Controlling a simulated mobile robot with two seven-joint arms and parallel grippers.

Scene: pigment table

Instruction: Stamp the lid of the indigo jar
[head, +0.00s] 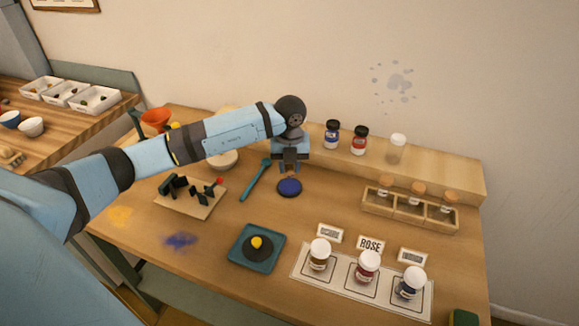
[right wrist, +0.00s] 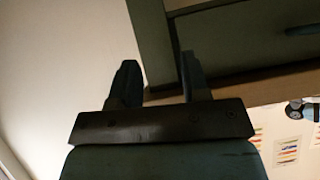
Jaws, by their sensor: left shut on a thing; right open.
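The indigo jar (head: 410,284) stands upright at the right end of a pale mat, with dark blue contents and a white lid. My left gripper (head: 290,170) is shut above a round dark blue pad (head: 289,187) at the table's middle. What it holds is too small and hidden to make out, and I cannot tell whether it touches the pad. Several dark stamp-like pieces (head: 200,193) sit on a light board, one with a red tip. My right gripper (right wrist: 157,65) is open and empty in the right wrist view.
A teal tray (head: 240,262) holds a dark disc with a yellow knob. A corked-bottle rack (head: 380,208) stands behind. A teal spoon-like tool (head: 254,182) lies left of the pad.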

